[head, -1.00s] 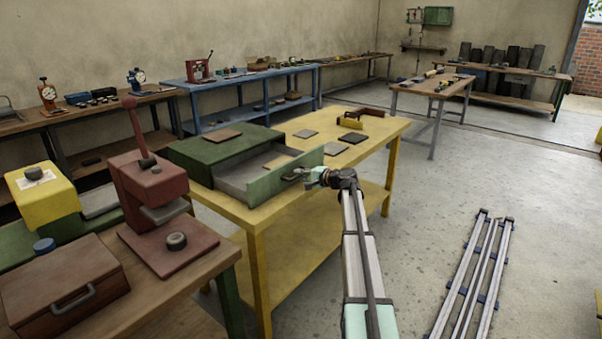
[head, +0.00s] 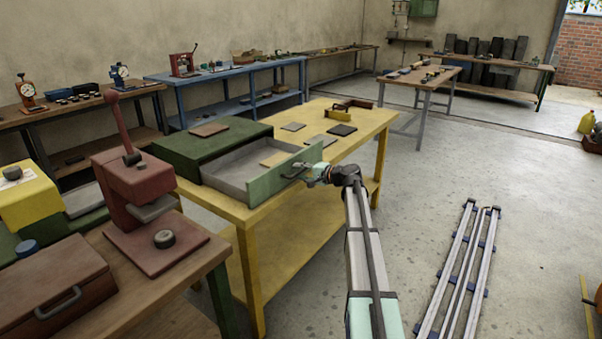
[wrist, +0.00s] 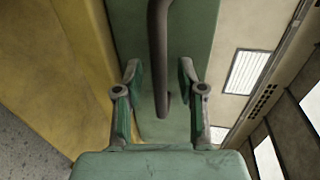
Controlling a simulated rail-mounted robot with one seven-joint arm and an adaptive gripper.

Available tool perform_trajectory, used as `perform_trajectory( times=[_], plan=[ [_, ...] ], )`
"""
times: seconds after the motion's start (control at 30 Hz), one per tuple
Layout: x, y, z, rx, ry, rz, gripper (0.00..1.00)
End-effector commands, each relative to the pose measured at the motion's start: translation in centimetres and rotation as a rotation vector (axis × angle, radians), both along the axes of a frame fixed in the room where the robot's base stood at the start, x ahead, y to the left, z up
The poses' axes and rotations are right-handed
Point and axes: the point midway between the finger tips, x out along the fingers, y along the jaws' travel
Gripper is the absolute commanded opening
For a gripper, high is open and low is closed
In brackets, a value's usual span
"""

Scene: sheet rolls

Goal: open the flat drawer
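The flat drawer (head: 285,177) has a pale green front and a grey inside. It stands well out of its dark green cabinet (head: 180,150) on the yellow table. My gripper (head: 312,173) is at the drawer's front, by its handle (head: 296,171). In the wrist view, the dark bar handle (wrist: 158,60) runs between the two fingers of my gripper (wrist: 159,75). A gap shows on each side, so the fingers look open around the bar. Whether another part of the gripper touches the handle cannot be told.
The yellow table (head: 350,155) also carries flat plates (head: 342,129). A wooden bench with a red press (head: 145,190) stands at the front left. Open concrete floor (head: 420,190) lies to the right, with metal rails (head: 460,270) on it.

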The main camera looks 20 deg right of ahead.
Motion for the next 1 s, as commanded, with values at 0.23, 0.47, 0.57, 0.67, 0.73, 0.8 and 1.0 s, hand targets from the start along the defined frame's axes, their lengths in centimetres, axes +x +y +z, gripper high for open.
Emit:
perform_trajectory(
  times=[0.23, 0.47, 0.57, 0.67, 0.73, 0.8, 1.0],
  plan=[
    [-0.1, 0.0, 0.0, 0.0, 0.0, 0.0, 0.39],
    [-1.9, -1.0, 0.5, 0.0, -0.001, -0.002, 0.39],
    [-3.5, -1.9, 0.9, 0.0, -0.001, -0.002, 0.39],
    [-5.2, -2.8, 1.3, 0.0, -0.001, -0.002, 0.39],
    [-6.3, -3.5, 1.5, 0.0, -0.001, -0.003, 0.39],
    [-7.4, -4.1, 1.7, 0.0, 0.0, -0.002, 0.39],
    [-9.5, -5.4, 2.3, 0.0, 0.0, 0.0, 0.39]
  ],
)
